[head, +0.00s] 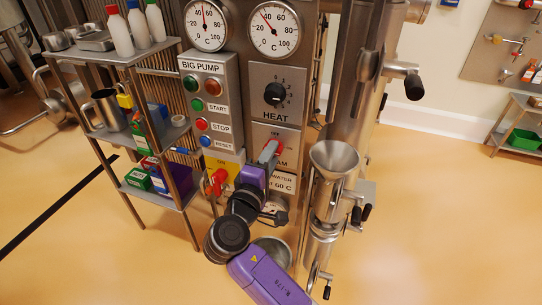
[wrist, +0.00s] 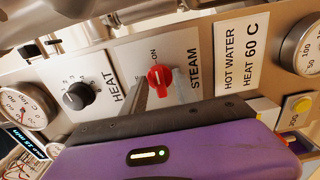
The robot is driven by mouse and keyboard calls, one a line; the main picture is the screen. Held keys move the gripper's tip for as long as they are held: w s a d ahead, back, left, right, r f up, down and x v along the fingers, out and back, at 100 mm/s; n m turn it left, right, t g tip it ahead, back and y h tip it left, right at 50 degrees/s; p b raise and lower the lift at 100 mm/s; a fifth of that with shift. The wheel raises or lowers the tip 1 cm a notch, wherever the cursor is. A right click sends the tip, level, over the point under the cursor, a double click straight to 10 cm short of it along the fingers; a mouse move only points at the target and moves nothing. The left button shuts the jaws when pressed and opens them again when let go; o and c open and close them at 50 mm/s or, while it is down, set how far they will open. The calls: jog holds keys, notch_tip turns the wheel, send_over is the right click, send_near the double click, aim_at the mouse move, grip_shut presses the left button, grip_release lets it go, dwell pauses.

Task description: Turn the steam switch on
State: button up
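The steam switch is a red knob on a metal plate labelled STEAM. In the head view the red knob (head: 276,148) is partly hidden by my gripper (head: 267,153). In the wrist view the red knob (wrist: 160,77) shows more fully, with the ON mark (wrist: 154,54) above it. The OFF mark shows above the knob in the head view. A grey finger of my gripper (wrist: 141,88) lies close along the knob's left side; contact is unclear.
The black HEAT knob (head: 275,93) is above the steam plate. The BIG PUMP button box (head: 210,103) is to its left. A red-handled switch on a yellow plate (head: 218,181) sits lower left. A metal funnel (head: 334,161) stands close on the right. A shelf rack (head: 150,187) stands left.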

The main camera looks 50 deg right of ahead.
jog(key=shift+a, duration=0.1)
jog(key=v, duration=0.7)
jog(key=shift+s+a+b, duration=0.15)
jog(key=shift+a+b, duration=0.15)
jog(key=shift+r, duration=0.1)
dwell(0.4)
